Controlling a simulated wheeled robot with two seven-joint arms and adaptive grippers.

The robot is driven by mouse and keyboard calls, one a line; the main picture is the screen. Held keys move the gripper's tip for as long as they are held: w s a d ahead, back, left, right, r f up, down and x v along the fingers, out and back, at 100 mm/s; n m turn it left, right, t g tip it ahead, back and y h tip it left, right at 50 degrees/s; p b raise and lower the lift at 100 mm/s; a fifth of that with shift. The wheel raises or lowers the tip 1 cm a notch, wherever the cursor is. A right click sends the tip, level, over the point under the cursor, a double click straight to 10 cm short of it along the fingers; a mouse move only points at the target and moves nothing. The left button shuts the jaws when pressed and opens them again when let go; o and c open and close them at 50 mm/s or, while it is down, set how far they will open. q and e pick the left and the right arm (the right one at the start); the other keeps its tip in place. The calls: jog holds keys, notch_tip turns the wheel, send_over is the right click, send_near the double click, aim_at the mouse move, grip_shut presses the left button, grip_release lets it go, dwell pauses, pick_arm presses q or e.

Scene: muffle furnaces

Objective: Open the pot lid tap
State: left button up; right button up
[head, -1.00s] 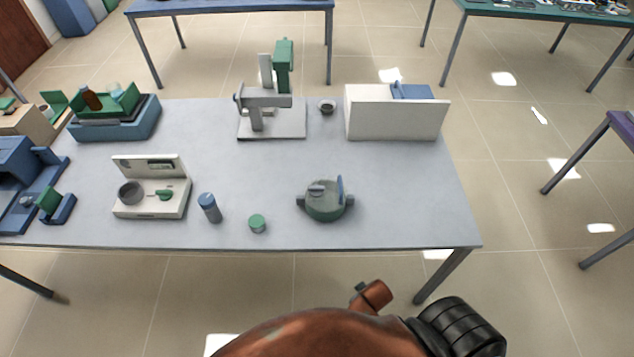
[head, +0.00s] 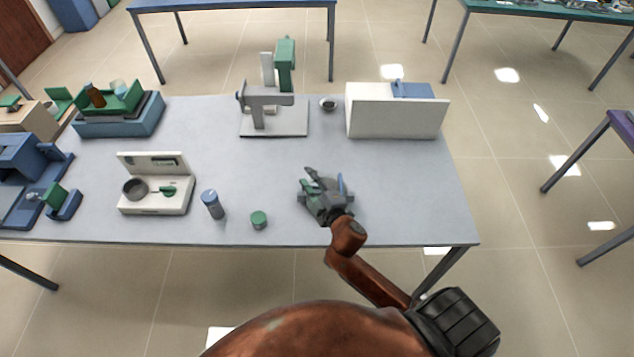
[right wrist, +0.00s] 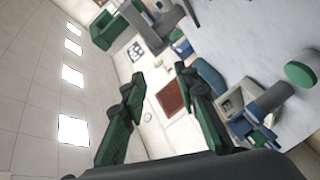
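My left gripper is not in view.
A grey stand (head: 270,120), a small dish (head: 328,104) and a white box (head: 395,118) stand behind. The table's right part is clear.

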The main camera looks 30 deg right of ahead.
jog(key=w+a+r+n+y, duration=0.3)
jog(key=a+r+n+y, duration=0.25)
jog(key=a+n, duration=0.35)
jog(key=w+a+r+n+y, duration=0.3)
jog(key=a+r+n+y, duration=0.2)
jog(key=a+n+y, duration=0.3)
jog(key=a+f+n+g+y, duration=0.1)
jog(key=a+f+n+g, duration=0.3)
jog(key=a+n+g, duration=0.45)
jog(key=n+g+h, duration=0.8)
jog(key=n+h, duration=0.2)
jog(key=h, duration=0.3)
send_over(317, 187)
jog(key=shift+t, duration=0.25)
jog(key=f, duration=0.9)
jog(key=shift+w, duration=0.4)
jog(key=shift+d+f, duration=0.2)
jog(key=shift+d, duration=0.05)
jog(key=shift+f+p, duration=0.45)
jog(key=shift+f, duration=3.1)
